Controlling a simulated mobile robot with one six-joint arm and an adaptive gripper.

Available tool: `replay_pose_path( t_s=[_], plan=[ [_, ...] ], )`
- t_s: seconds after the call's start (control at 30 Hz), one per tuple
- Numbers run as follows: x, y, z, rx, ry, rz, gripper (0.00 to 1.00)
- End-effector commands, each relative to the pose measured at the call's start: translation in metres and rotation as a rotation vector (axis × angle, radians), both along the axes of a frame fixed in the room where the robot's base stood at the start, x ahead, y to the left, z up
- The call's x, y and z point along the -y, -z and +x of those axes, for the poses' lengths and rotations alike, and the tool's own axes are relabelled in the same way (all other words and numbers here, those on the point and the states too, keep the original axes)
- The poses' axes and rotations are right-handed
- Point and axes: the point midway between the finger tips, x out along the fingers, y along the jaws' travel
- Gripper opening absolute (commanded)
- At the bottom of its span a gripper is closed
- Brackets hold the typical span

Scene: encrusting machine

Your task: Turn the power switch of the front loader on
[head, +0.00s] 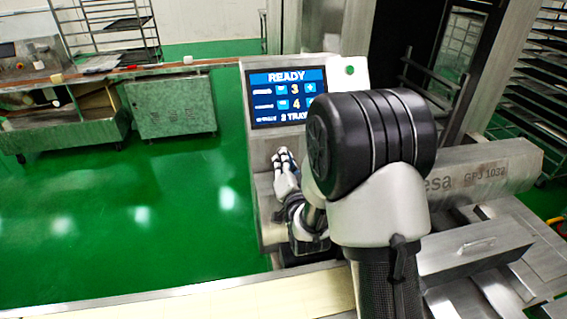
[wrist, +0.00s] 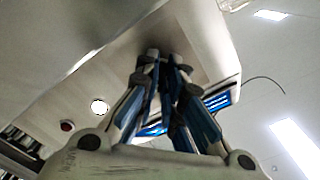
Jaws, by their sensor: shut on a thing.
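The front loader's control panel (head: 262,145) stands in the middle of the head view, with a lit blue screen (head: 288,98) reading READY. My gripper (head: 283,158) is at the panel face below the screen. In the wrist view my gripper (wrist: 165,60) has its fingertips close together against the panel. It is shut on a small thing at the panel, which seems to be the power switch. The switch itself is hidden by the fingertips, so its position cannot be told.
A green button (head: 349,70) sits at the panel's upper right. The wrist view shows a white round button (wrist: 99,106) and a red one (wrist: 67,125) on the panel. My arm covers the panel's right side. Open green floor (head: 180,210) lies to the left.

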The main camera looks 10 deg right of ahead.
Motion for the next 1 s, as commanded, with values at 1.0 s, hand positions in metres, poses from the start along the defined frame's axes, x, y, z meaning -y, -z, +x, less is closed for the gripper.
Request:
replay_pose_path(
  t_s=[1.0],
  plan=[
    [0.0, 0.0, -0.018, 0.0, 0.0, 0.0, 0.28]
  ],
)
